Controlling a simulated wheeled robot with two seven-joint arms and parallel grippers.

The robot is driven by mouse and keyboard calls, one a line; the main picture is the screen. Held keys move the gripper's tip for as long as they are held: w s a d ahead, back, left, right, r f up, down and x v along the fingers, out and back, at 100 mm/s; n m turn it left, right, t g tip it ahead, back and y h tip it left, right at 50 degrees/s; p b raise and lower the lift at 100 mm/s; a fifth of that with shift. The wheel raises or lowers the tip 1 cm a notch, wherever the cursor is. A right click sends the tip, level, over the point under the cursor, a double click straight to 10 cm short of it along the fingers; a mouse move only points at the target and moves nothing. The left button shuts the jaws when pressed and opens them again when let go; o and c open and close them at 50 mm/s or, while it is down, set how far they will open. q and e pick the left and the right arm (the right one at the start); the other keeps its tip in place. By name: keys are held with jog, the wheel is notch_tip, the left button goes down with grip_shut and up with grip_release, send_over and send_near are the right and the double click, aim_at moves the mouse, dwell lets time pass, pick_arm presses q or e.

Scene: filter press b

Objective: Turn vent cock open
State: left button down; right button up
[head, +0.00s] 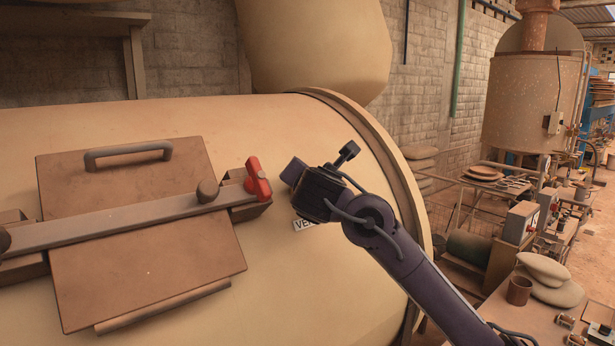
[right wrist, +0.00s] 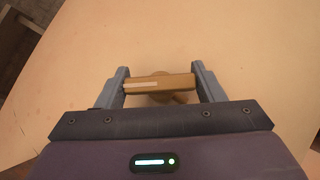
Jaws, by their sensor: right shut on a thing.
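The vent cock's brass bar handle (right wrist: 176,84) shows in the right wrist view, with a pale stripe on its left part. It lies crosswise in the picture, with a rounded brass body (right wrist: 158,98) partly seen behind it on the tan drum. My right gripper (right wrist: 160,80) is shut on the handle, with one grey finger at each end. In the head view my right gripper (head: 296,178) is at the drum's right part and hides the cock. A white label starting "VE" (head: 302,225) is partly covered by it. My left gripper is not in view.
The tan drum (head: 280,290) fills the left and middle. Left of my right gripper is a hatch cover (head: 150,270) with a grey clamp bar (head: 130,220) and a red handle (head: 258,178) close by. A cluttered bench (head: 540,320) stands at right.

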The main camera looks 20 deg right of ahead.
jog(key=m+g+h+p, duration=0.1)
jog(key=m+g+p, duration=0.1)
jog(key=m, duration=0.2)
jog(key=shift+r, duration=0.15)
jog(key=shift+m+g+h+p, duration=0.5)
jog(key=shift+m+g+p, duration=0.15)
jog(key=shift+m+g, duration=0.6)
jog(key=shift+m, duration=0.35)
jog(key=o, duration=1)
jog(key=shift+f, duration=0.2)
